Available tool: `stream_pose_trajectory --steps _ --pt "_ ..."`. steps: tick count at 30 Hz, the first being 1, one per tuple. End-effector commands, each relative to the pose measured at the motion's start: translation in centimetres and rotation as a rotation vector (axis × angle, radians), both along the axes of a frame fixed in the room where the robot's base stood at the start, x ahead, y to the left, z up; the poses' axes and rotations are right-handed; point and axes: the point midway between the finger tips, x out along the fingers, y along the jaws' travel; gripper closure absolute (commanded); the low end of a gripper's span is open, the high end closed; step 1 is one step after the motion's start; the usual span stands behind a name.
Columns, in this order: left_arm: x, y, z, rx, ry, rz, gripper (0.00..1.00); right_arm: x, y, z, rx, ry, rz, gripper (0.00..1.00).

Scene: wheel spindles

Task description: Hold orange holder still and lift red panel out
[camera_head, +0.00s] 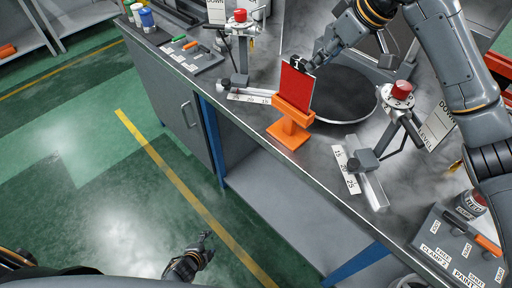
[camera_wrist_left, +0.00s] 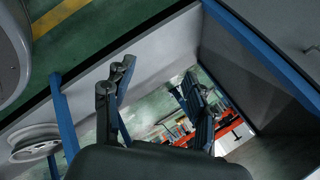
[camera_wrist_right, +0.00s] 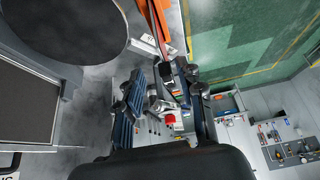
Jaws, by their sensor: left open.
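The red panel (camera_head: 297,87) stands upright in the orange holder (camera_head: 289,132), which rests near the table's front edge. In the right wrist view the orange holder (camera_wrist_right: 155,22) shows at the top, with the panel seen nearly edge-on beside it. My right gripper (camera_head: 298,63) is at the panel's top edge. Its fingers (camera_wrist_right: 167,80) also show in the right wrist view, but whether they grip the panel is unclear. My left gripper (camera_head: 205,238) is open and empty, low over the floor in front of the table. Its spread fingers show in the left wrist view (camera_wrist_left: 150,90).
A dark round plate (camera_head: 345,97) lies behind the holder. Two stands with red knobs (camera_head: 240,15) (camera_head: 402,89) flank it on the metal table (camera_head: 345,215). Labelled tool trays (camera_head: 193,55) (camera_head: 460,240) lie at both sides. The floor before the table is clear.

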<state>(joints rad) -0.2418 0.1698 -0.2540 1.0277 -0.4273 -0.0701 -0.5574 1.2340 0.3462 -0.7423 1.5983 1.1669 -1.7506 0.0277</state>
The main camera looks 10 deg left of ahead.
Motion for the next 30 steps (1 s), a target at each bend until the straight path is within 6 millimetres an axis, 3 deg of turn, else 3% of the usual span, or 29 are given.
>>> stream_pose_trajectory --steps 1,6,13,18,21,25,30 --pt "2.4 -0.5 2.0 0.053 -0.073 -0.092 0.43 0.0 0.0 0.0 0.000 0.000 0.001 0.62" --pt "9.1 -2.8 9.4 0.287 -0.329 -0.413 0.43 0.0 0.0 0.0 0.001 -0.001 0.001 0.62" --pt "15.2 -7.0 21.0 0.700 -0.701 -0.798 0.43 0.0 0.0 0.0 0.001 -0.001 0.001 0.62" --pt "16.9 -10.5 29.6 1.057 -0.966 -1.015 0.43 0.0 0.0 0.0 0.001 -0.001 0.001 0.62" --pt "17.1 -12.1 33.6 1.254 -1.090 -1.098 0.43 0.0 0.0 0.0 0.001 -0.001 0.001 0.62" --pt "16.8 -13.6 37.1 1.442 -1.197 -1.159 0.43 0.0 0.0 0.0 0.001 -0.001 0.001 0.62" --pt "16.8 -14.6 38.9 1.551 -1.253 -1.187 0.43 0.0 0.0 0.0 0.000 0.000 0.000 0.62"
